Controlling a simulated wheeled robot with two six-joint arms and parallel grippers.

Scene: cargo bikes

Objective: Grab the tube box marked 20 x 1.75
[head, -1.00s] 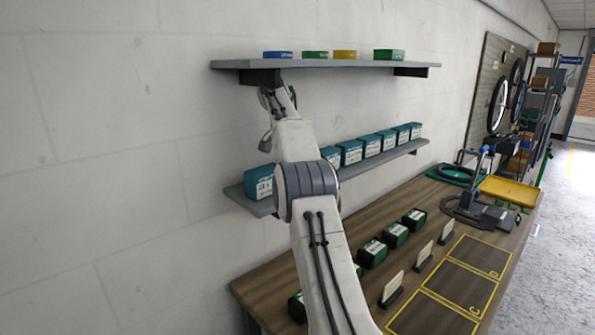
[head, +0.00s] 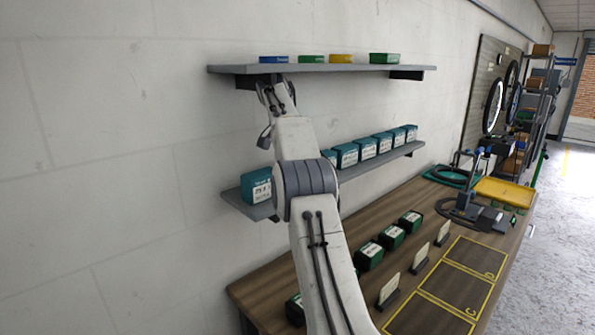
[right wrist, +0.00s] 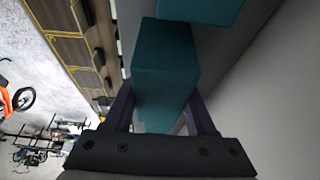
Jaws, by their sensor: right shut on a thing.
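Teal tube boxes stand in a row on the lower wall shelf in the head view. One teal box (head: 256,187) is at the shelf's left end, left of my arm. Several more (head: 347,155) stand to the right of my arm. The print on their labels is too small to read surely. My right gripper (right wrist: 160,108) is shut on a teal box (right wrist: 165,65) in the right wrist view, with one finger on each side. No label shows on that box's visible faces. My arm hides this gripper in the head view. My left gripper is not in view.
An upper shelf (head: 330,68) with flat blue, green and yellow boxes is above. Another teal box (right wrist: 205,8) is just beyond the held one. The workbench (head: 262,290) below carries dark green boxes (head: 391,236), upright cards and yellow-outlined areas.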

